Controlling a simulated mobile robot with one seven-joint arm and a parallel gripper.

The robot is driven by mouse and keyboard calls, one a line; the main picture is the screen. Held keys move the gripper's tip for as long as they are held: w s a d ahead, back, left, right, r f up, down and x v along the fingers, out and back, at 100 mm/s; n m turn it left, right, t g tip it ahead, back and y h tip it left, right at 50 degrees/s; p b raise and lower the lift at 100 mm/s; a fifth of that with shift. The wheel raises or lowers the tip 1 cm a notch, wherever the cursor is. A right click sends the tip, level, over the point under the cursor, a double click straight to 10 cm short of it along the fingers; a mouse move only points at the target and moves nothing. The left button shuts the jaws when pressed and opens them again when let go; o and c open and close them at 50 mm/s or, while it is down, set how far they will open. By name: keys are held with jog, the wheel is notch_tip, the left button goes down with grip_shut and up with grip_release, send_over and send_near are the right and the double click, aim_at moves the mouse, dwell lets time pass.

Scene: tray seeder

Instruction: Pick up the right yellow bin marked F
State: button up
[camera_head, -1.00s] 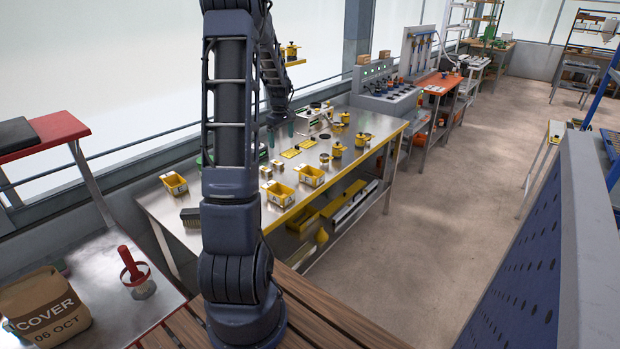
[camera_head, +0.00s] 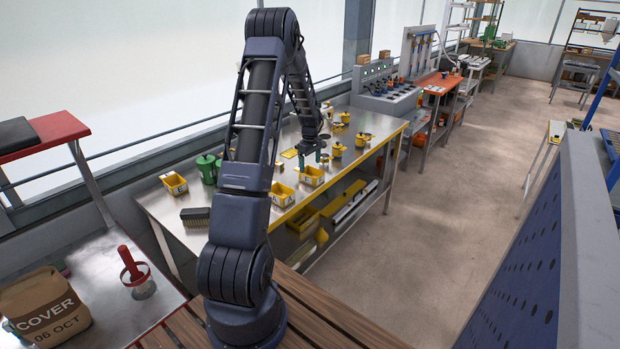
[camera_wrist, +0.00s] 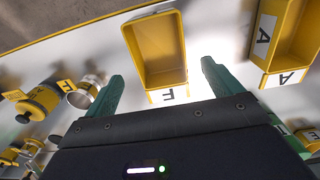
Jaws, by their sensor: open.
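The yellow bin marked F (camera_head: 312,180) stands upright near the front edge of the metal table, the right one of the labelled bins in the head view. It also shows in the wrist view (camera_wrist: 157,50), empty, with its F label facing my gripper. My gripper (camera_head: 310,158) is open and empty, pointing down close to this bin. In the wrist view its green fingers (camera_wrist: 163,72) show on either side of the bin's near end, apart from it. A yellow bin marked A (camera_head: 281,195) stands to its left in the head view, and at right in the wrist view (camera_wrist: 290,35).
Another yellow bin (camera_head: 174,184), a green canister (camera_head: 207,167) and a dark brush (camera_head: 195,216) are on the table's left part. Yellow lidded pots (camera_head: 337,150) stand just right of the F bin. The floor (camera_head: 460,220) to the right is clear.

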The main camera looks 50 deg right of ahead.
aim_at(310, 172)
jog(key=shift+f, duration=2.65)
jog(key=shift+c, duration=0.4)
jog(key=c, duration=1.1)
